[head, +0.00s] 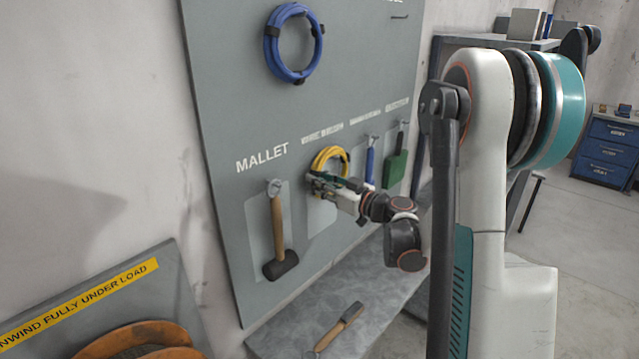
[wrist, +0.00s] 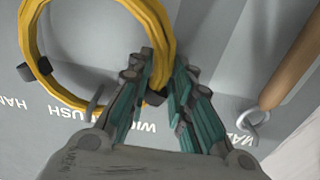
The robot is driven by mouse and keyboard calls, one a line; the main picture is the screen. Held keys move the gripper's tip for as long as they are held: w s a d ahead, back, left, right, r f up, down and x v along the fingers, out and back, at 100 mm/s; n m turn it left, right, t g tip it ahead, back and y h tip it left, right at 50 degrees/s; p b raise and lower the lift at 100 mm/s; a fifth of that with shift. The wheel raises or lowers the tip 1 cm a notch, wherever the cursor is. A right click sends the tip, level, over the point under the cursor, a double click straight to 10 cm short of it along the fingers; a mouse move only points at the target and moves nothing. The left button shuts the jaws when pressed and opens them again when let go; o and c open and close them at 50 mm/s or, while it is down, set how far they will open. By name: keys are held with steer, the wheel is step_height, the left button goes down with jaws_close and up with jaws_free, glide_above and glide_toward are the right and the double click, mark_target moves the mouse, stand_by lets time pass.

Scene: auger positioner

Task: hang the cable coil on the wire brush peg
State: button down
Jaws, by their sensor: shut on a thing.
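The yellow cable coil (head: 333,153) is up against the grey tool board, under the wire brush label (head: 322,133). My gripper (head: 325,184) is shut on the coil's lower part in the head view. In the wrist view, which looks upside down, the fingers (wrist: 160,72) close on one side of the coil (wrist: 32,50) near a black tie. A grey peg (wrist: 96,102) shows at the coil's edge closest to the label. I cannot tell whether the peg passes through the ring.
A mallet (head: 278,232) hangs left of the coil on its hook. A blue-handled tool (head: 370,165) and a green tool (head: 396,165) hang close on the right. A blue coil (head: 270,45) hangs above. A wooden-handled brush (head: 340,328) lies on the bench below.

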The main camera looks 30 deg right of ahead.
steer(key=c, duration=1.3)
jaws_free()
steer(key=shift+c, duration=0.2)
